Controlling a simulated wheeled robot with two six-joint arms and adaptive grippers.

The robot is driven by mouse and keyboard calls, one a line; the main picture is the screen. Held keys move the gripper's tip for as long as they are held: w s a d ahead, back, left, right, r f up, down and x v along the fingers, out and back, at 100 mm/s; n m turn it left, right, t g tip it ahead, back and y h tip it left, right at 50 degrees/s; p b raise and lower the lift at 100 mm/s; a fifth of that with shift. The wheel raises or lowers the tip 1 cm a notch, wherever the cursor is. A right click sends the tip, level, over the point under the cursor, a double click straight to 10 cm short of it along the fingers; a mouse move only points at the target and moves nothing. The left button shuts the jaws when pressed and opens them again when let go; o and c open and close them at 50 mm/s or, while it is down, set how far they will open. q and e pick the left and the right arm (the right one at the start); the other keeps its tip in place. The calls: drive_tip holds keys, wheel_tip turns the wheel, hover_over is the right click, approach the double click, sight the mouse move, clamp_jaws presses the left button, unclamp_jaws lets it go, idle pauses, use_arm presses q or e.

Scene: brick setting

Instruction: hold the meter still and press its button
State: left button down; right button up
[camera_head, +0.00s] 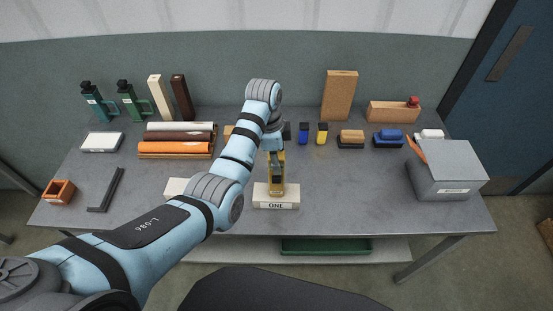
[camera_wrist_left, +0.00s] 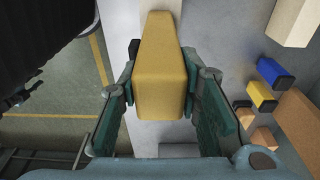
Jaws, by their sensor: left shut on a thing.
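The yellow meter (camera_head: 279,187) stands at the front middle of the table, at a pale block labelled ONE (camera_head: 275,204). A dark patch shows on its near side. My left gripper (camera_head: 276,161) reaches it from above and is shut on it. In the left wrist view the meter (camera_wrist_left: 161,75) fills the space between the two green-padded fingers, one against each side. I cannot make out a button on it in either view. My right gripper is not in view.
A second pale block (camera_head: 174,187) is partly hidden behind my left arm. Blue (camera_head: 303,133) and yellow (camera_head: 322,134) small blocks stand behind the meter. A grey box (camera_head: 447,172) stands at the right. The table between meter and box is clear.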

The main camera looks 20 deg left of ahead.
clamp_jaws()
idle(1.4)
